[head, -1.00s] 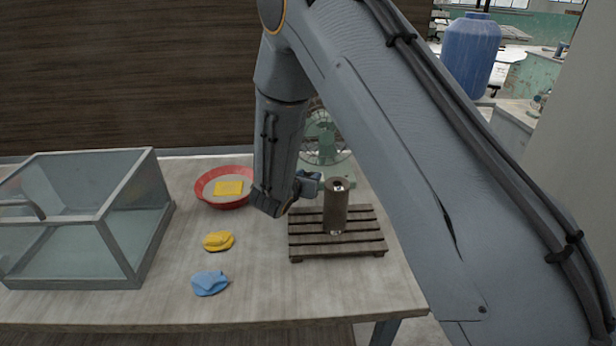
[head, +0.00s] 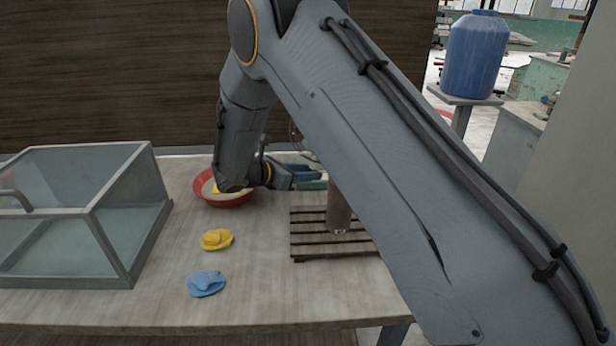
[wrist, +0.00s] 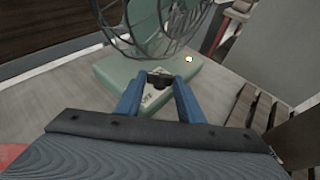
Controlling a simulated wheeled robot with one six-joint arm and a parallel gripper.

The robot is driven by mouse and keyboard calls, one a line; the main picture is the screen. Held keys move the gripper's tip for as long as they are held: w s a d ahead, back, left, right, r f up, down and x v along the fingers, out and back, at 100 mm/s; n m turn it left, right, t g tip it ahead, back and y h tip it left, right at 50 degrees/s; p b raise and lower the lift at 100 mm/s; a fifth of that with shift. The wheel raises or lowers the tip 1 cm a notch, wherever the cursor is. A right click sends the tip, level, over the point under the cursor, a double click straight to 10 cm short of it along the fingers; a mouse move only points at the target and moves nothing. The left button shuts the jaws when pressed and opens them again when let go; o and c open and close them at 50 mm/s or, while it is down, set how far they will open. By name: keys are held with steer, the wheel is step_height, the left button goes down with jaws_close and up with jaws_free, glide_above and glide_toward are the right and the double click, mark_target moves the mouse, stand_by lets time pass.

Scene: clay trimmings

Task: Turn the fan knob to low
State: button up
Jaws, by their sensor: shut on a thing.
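The green fan shows in the wrist view, with its round wire cage (wrist: 150,22) above a pale green base (wrist: 112,72). A small lit spot (wrist: 188,59) shows on the base right of the knob. In the head view my gripper (head: 306,174) reaches right to the fan base, and my arm hides most of the fan.
A slatted wooden rack (head: 308,240) bearing a brown cylinder (head: 340,210) stands right of my gripper, partly behind my arm. A red bowl (head: 232,201) is beneath my wrist. Yellow clay (head: 216,239), blue clay (head: 206,284) and a glass case (head: 100,225) lie left.

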steer(key=shift+m+g, duration=0.3)
steer(key=shift+g, duration=0.1)
steer(key=o, duration=1.1)
steer(key=shift+c, duration=0.2)
steer(key=shift+a, duration=0.1)
steer(key=shift+b+v, duration=1)
steer(key=shift+v, duration=2.85)
